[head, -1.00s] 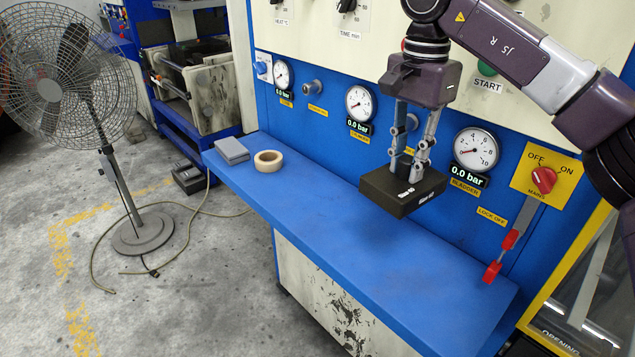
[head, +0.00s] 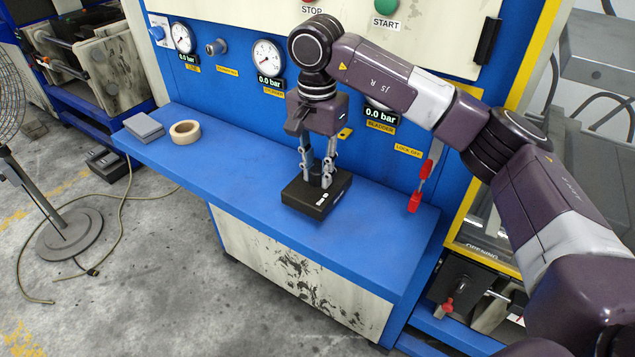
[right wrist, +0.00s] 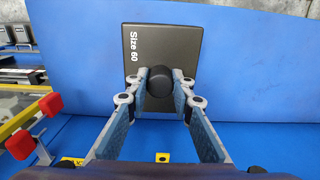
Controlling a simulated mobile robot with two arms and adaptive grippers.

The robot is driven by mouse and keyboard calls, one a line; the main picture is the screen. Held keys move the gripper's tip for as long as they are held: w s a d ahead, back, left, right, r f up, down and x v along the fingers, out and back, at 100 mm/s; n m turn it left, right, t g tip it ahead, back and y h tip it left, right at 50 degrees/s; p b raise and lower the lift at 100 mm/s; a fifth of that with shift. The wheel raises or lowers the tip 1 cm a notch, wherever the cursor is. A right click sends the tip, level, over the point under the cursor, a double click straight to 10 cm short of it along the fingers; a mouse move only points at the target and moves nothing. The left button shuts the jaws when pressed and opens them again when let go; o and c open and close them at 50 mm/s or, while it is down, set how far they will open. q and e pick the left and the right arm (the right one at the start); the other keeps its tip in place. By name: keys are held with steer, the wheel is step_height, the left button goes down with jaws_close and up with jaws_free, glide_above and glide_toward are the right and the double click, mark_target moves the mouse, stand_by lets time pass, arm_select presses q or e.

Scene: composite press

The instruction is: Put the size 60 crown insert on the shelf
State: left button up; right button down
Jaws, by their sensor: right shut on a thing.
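The size 60 crown insert is a dark flat block (head: 316,194) with a knob on top. In the right wrist view, its face (right wrist: 180,52) reads "Size 60" and the round black knob (right wrist: 160,80) sits between my fingers. My right gripper (head: 317,178) points down from above and is shut on the knob. The block is at the blue shelf (head: 240,160), its underside on or very close to the surface; I cannot tell which. My left gripper is not in view.
A roll of tape (head: 185,131) and a grey block (head: 144,126) lie at the shelf's left end. Gauges (head: 267,56) line the panel behind. The shelf between the tape and insert is clear.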

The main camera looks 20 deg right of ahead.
mark_target(317, 183)
step_height(317, 183, down, 4)
steer(key=shift+p, duration=0.6)
steer(key=shift+f, duration=0.3)
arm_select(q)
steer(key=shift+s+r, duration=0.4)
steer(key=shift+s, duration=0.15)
arm_select(e)
steer(key=c, duration=1.7)
jaws_free()
steer(key=shift+r, duration=0.2)
steer(key=shift+w+r+b, duration=0.1)
steer(key=shift+r+b, duration=0.25)
step_height(317, 183, up, 10)
steer(key=b, duration=0.2)
steer(key=shift+a+b, duration=0.1)
steer(key=shift+b, duration=0.2)
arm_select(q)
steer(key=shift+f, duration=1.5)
arm_select(e)
steer(key=shift+r, duration=0.6)
